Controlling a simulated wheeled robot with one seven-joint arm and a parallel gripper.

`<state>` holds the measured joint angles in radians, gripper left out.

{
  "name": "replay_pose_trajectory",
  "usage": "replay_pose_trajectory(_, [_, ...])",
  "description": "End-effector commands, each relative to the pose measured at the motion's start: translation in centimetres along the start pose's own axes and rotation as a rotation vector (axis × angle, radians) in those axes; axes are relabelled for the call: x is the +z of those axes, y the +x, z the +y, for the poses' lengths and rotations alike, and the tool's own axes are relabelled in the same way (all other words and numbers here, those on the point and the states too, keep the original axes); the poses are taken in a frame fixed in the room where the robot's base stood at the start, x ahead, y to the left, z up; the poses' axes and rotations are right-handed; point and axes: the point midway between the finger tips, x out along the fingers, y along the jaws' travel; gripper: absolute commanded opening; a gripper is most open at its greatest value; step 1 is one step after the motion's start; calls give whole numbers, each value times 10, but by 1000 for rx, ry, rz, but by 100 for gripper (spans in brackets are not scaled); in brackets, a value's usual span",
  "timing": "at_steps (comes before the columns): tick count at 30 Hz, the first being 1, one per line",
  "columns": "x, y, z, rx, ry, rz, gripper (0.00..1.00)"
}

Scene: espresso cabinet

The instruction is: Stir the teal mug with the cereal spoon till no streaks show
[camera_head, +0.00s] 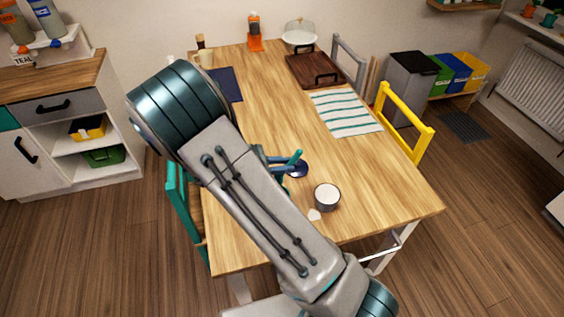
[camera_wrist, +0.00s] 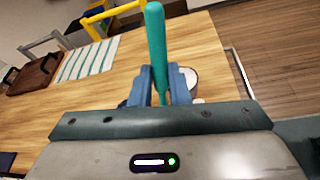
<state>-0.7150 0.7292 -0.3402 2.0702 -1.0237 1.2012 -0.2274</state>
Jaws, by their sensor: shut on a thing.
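My gripper (camera_head: 284,161) is over the near part of the table, with its blue fingers partly behind my arm. In the wrist view my gripper (camera_wrist: 159,78) is shut on a teal rod-like handle (camera_wrist: 156,35), which looks like the cereal spoon; it also shows in the head view (camera_head: 295,157). The spoon's lower end is hidden. No clearly teal mug shows. A grey cup with pale contents (camera_head: 327,197) stands upright to the right of and nearer than my gripper; it is partly hidden behind a finger in the wrist view (camera_wrist: 191,76). I cannot make out streaks.
A dark blue round thing (camera_head: 298,170) lies beside the fingers. A small pale piece (camera_head: 314,214) is next to the cup. A striped cloth (camera_head: 345,112) and a dark wooden tray (camera_head: 312,70) lie farther back. The table's right front is clear. A yellow chair (camera_head: 405,122) stands right.

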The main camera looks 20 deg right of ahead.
Motion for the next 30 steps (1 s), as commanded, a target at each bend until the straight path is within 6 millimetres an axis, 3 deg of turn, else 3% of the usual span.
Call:
replay_pose_trajectory(18, [-25,39,-25,-6,2,-1,0])
replay_pose_trajectory(30, [-57,39,-25,-6,3,0,0])
